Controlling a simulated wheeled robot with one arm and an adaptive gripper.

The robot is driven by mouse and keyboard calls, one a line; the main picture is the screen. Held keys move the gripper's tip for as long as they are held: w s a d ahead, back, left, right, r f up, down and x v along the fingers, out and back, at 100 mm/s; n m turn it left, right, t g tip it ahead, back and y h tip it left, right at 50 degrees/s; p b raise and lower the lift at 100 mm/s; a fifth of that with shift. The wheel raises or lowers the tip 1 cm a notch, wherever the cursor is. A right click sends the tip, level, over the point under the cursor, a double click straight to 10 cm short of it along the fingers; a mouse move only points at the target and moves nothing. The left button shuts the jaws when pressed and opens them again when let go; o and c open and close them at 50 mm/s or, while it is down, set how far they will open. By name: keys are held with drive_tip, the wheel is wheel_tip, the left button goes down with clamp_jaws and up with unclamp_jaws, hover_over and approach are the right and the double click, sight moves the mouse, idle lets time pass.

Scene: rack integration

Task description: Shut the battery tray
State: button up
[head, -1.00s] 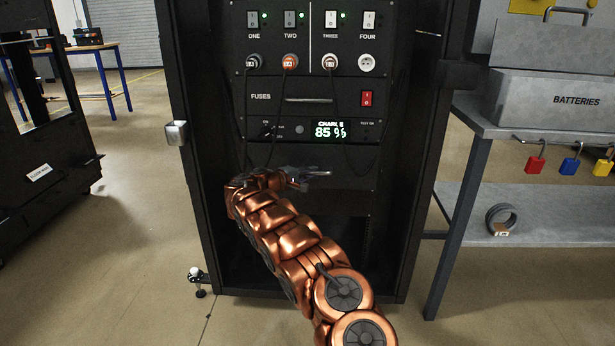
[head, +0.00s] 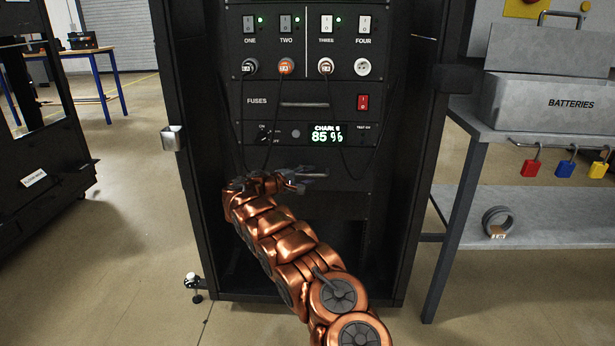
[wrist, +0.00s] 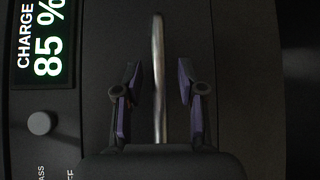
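The battery tray's plain dark front (head: 345,178) sits in the rack below the charge panel; its metal handle also shows in the wrist view (wrist: 158,80). My gripper (head: 305,177) is in front of the tray, covering part of it in the head view. In the wrist view, my gripper (wrist: 157,85) is open, with one finger on each side of the handle and a gap on both sides. How far the tray stands out of the rack is hard to tell.
Above the tray, the charge display (head: 327,134) reads 85 %. The fuses panel (head: 300,103) has a red switch (head: 362,102). Thin cables hang from the sockets near the tray. A grey bench (head: 520,205) with a batteries box (head: 570,103) stands to the right.

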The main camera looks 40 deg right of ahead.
drive_tip(key=a+r, duration=0.1)
drive_tip(key=a, duration=1)
drive_tip(key=shift+s+a+r, duration=0.25)
drive_tip(key=shift+a+r, duration=0.05)
drive_tip(key=shift+a, duration=0.1)
drive_tip(key=s+a+r+m+g+y+p, duration=0.25)
drive_tip(key=s+r+p, duration=0.55)
drive_tip(key=s+r, duration=0.45)
drive_tip(key=s+a+r+m+g+y+p, duration=0.1)
drive_tip(key=s+a+r+y+p, duration=0.2)
drive_tip(key=s+r+p, duration=0.75)
drive_tip(key=s+a+r+y+p, duration=0.3)
drive_tip(key=s+a+p, duration=0.2)
drive_tip(key=s+a, duration=0.4)
drive_tip(key=s+a+r+n+y+p, duration=0.1)
drive_tip(key=s+a+r+y+p, duration=0.2)
drive_tip(key=s+a, duration=0.6)
drive_tip(key=s+a+r+y+p, duration=0.4)
drive_tip(key=s+a+p, duration=0.3)
drive_tip(key=s, duration=0.6)
drive_tip(key=a+t+y, duration=0.1)
drive_tip(key=a, duration=0.1)
drive_tip(key=shift+s+a, duration=0.15)
drive_tip(key=shift+a, duration=0.2)
drive_tip(key=shift+d, duration=0.15)
